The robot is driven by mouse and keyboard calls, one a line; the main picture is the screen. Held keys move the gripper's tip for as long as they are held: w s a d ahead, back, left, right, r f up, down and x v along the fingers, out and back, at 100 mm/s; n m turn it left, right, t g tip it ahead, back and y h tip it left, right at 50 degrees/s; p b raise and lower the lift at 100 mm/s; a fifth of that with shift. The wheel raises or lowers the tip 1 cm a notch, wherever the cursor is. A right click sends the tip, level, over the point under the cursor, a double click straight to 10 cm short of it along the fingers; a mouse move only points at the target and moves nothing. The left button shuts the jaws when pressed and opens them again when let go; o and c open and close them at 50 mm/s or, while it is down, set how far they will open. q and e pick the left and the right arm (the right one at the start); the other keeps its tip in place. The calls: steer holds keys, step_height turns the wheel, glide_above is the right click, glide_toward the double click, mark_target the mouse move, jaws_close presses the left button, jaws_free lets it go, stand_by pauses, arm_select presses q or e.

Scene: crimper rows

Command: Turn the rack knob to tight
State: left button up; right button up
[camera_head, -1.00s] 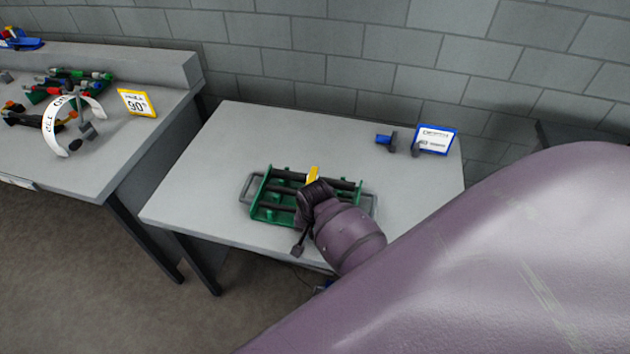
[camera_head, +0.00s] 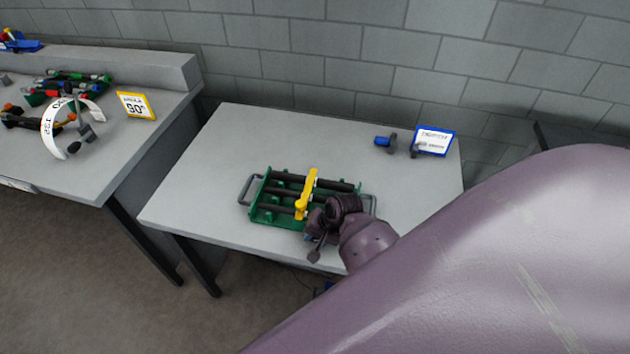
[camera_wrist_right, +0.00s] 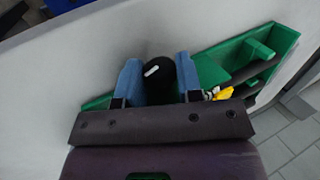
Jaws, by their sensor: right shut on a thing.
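The green rack (camera_head: 272,213) lies on the middle table, with dark bars across it and a yellow piece (camera_head: 306,192) over them. In the right wrist view, the rack (camera_wrist_right: 215,62) spreads behind the fingers. My right gripper (camera_head: 316,236) is at the rack's near right side. In the wrist view its two blue fingers (camera_wrist_right: 158,80) are shut on a round black knob (camera_wrist_right: 157,71) with a short white mark. The mark slants up to the right; no tight label is readable. In the head view my gripper hides the knob. My left gripper is not in view.
A blue-framed card (camera_head: 433,141) and a small blue-and-grey part (camera_head: 385,141) stand at the table's back right. The left table (camera_head: 120,165) holds a yellow-framed card (camera_head: 136,105), a white arc scale (camera_head: 47,130) and several tools. The middle table's back left is clear.

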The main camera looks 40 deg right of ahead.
steer(key=shift+s+d+f+t+y, duration=0.15)
steer(key=shift+t+y, duration=0.85)
steer(key=shift+t, duration=0.1)
steer(key=o, duration=0.9)
steer(key=shift+s, duration=0.1)
steer(key=shift+f, duration=0.1)
